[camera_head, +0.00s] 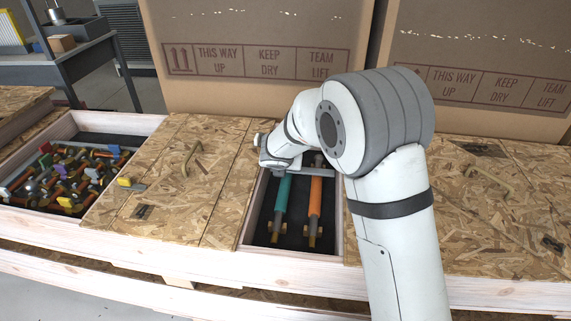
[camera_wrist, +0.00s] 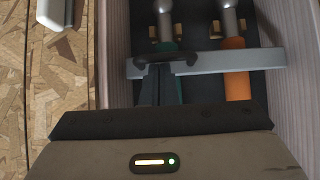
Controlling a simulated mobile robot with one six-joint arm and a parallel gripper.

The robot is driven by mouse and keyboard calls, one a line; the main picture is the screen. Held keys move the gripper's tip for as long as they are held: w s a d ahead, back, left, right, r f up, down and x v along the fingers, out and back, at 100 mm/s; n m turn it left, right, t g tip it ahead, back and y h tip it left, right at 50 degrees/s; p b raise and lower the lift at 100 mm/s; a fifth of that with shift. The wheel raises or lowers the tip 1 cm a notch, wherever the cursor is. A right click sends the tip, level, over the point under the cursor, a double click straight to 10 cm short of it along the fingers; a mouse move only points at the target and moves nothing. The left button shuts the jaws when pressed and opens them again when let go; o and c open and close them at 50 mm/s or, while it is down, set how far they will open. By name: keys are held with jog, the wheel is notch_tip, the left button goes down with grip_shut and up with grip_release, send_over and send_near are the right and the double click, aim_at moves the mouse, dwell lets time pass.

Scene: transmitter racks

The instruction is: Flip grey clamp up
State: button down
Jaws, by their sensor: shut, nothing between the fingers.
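The grey clamp (camera_wrist: 215,63) is a flat bar lying across a teal-bodied transmitter (camera_head: 282,196) and an orange-bodied one (camera_head: 315,200) in an open crate bay. In the head view, part of the clamp (camera_head: 322,172) shows beside my arm. My gripper (camera_wrist: 165,68) is shut and empty. In the wrist view its dark fingertips are at the clamp's left part, over the teal transmitter (camera_wrist: 178,92). I cannot tell whether they touch the clamp. My wrist hides much of the gripper in the head view.
The bay has pale wooden walls (camera_head: 337,235) close on both sides. Chipboard lids (camera_head: 170,185) lie left and right. A crate of jumbled coloured parts (camera_head: 60,185) is at far left. Large cardboard boxes (camera_head: 255,60) stand behind.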

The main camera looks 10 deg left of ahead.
jog(key=shift+w+a+f, duration=0.1)
jog(key=shift+w+f, duration=0.1)
jog(key=shift+f, duration=0.1)
